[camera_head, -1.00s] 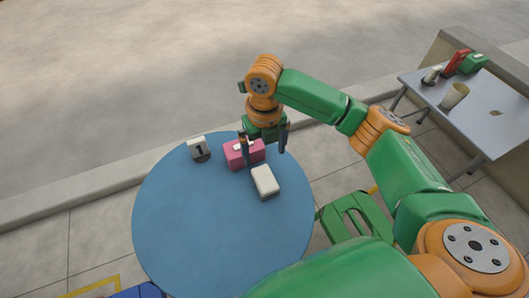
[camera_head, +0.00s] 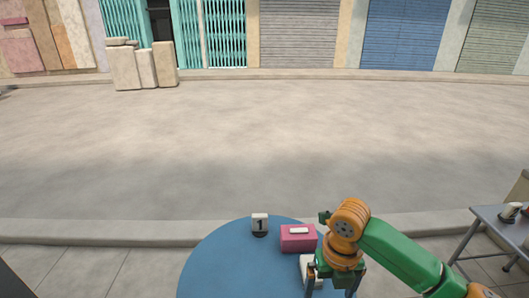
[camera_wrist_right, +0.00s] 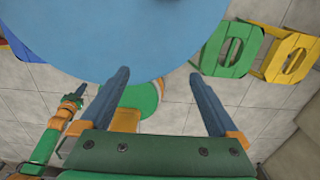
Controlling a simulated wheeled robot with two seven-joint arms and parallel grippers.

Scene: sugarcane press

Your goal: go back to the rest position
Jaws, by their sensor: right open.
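My right gripper (camera_head: 333,287) is in the lower right of the head view, just right of the pink box and over the table's right side. In the right wrist view its two dark fingers (camera_wrist_right: 158,75) are spread wide with nothing between them. What appears to be my left arm shows at the left of the wrist view, with its gripper (camera_wrist_right: 78,92) small and low beyond the table. I cannot tell whether that gripper is open. It is not in the head view.
The round blue table (camera_head: 225,270) holds a pink box (camera_head: 297,242) with a white piece on top, a number 1 marker (camera_head: 260,224) and a partly hidden white block (camera_head: 306,266). A grey side table (camera_head: 495,232) stands right. Green (camera_wrist_right: 229,48) and yellow (camera_wrist_right: 292,55) stools stand by the blue table.

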